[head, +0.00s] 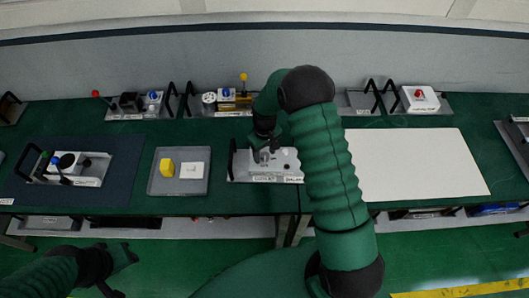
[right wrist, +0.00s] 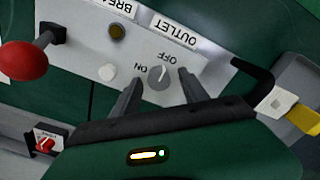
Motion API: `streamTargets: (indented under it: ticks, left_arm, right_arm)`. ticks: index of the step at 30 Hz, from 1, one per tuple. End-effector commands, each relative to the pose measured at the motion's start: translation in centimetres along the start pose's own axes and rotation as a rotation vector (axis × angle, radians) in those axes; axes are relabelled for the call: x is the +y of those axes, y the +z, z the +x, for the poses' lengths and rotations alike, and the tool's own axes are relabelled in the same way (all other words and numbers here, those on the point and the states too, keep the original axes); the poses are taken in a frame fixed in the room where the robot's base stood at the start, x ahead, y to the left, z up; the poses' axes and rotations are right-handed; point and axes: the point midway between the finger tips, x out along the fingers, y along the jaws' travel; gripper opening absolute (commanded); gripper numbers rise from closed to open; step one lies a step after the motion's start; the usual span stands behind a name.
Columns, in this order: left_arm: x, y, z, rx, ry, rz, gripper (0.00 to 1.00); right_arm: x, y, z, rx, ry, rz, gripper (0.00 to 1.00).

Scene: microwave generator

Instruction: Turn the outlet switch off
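The outlet switch is a small grey round knob (right wrist: 158,77) on a light metal panel (right wrist: 90,62) in the right wrist view. The OUTLET label (right wrist: 174,31) and the ON and OFF marks appear upside down beside it. A pale line on the knob runs upward, roughly toward OFF; its exact setting is hard to tell. My right gripper (right wrist: 158,95) is open, its fingers apart on either side of the knob; contact cannot be told. In the head view my right gripper (head: 264,146) is over the panel and hides part of it. My left gripper (head: 117,272) is open and empty at lower left.
A black handle (right wrist: 258,78) stands close to the gripper. A grey tray (head: 154,183) with a yellow block is to the left, a white board (head: 415,165) to the right.

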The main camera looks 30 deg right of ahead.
Motion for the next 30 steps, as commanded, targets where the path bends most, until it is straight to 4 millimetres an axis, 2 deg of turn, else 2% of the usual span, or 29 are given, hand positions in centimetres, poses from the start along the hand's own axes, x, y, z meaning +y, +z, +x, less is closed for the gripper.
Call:
streamTargets:
  ticks: [5, 8, 11, 21, 25, 30]
  left_arm:
    - [0.0, 0.0, 0.1, 0.0, 0.0, 0.0, 0.36]
    - [0.0, 0.1, 0.5, 0.0, 0.0, 0.0, 0.36]
    - [0.0, 0.3, 1.1, 0.0, 0.0, 0.0, 0.36]
    - [0.0, 0.7, 3.0, 0.0, 0.0, 0.0, 0.36]
    - [0.0, 0.8, 3.2, 0.0, 0.0, 0.0, 0.36]
    - [0.0, 0.8, 3.3, 0.0, 0.0, 0.0, 0.36]
  right_arm:
    - [0.1, -0.1, -0.2, 0.002, 0.001, 0.0, 0.52]
    - [0.1, -0.1, -1.4, 0.004, 0.002, 0.0, 0.52]
    - [0.1, -0.2, -3.6, 0.008, 0.003, 0.0, 0.52]
    - [0.1, -0.2, -13.3, 0.005, 0.002, -0.001, 0.52]
    - [0.1, -0.2, -15.7, 0.002, 0.001, -0.001, 0.52]
    - [0.1, -0.2, -16.7, -0.001, 0.0, 0.0, 0.52]
